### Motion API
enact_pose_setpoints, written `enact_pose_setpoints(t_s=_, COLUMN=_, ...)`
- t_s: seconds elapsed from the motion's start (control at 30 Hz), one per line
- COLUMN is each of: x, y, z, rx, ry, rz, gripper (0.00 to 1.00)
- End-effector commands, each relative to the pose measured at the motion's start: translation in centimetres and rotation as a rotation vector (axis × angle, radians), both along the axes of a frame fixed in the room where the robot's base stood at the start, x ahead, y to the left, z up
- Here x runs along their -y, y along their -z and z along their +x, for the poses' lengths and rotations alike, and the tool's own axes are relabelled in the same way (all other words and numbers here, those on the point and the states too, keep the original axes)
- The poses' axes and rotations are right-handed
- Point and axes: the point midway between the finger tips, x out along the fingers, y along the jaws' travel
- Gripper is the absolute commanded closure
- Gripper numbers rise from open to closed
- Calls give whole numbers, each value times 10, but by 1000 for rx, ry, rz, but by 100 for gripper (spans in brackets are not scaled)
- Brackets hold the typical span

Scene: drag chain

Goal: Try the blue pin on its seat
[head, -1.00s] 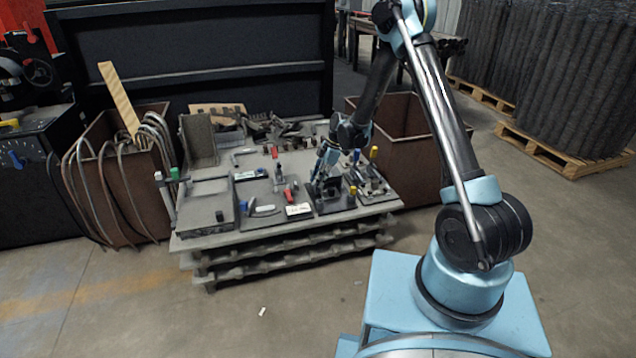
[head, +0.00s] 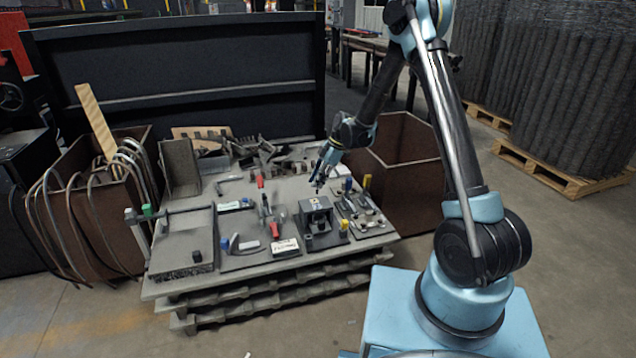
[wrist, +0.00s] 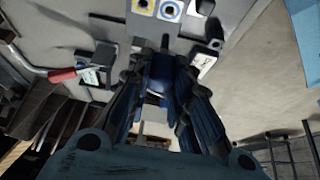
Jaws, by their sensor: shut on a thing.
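My gripper (head: 318,184) is above the back edge of a grey block fixture (head: 315,216) on the worktable (head: 215,185). In the wrist view my gripper (wrist: 158,80) is shut on a dark blue piece, the blue pin (wrist: 157,82), between its fingers. The pin's lower end is hard to make out. In the wrist view a blue-ringed round spot (wrist: 170,10) and a yellow-ringed one (wrist: 143,6) lie ahead of the fingertips, apart from the pin. I cannot tell which hole is the pin's seat.
A brown bin (head: 400,165) stands beyond.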

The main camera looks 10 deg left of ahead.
Motion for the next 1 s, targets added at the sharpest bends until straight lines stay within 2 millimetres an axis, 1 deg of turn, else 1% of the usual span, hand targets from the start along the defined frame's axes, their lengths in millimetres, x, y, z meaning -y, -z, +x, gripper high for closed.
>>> enact_pose_setpoints(t_s=0.17, x=-1, y=2, z=0, rx=0, ry=-1, rz=0, gripper=100)
enact_pose_setpoints(t_s=0.37, x=-1, y=10, z=0, rx=0, ry=-1, rz=0, gripper=100)
enact_pose_setpoints(t_s=0.8, x=-1, y=43, z=0, rx=0, ry=-1, rz=0, gripper=100)
enact_pose_setpoints(t_s=1.0, x=-1, y=51, z=-1, rx=0, ry=-1, rz=0, gripper=100)
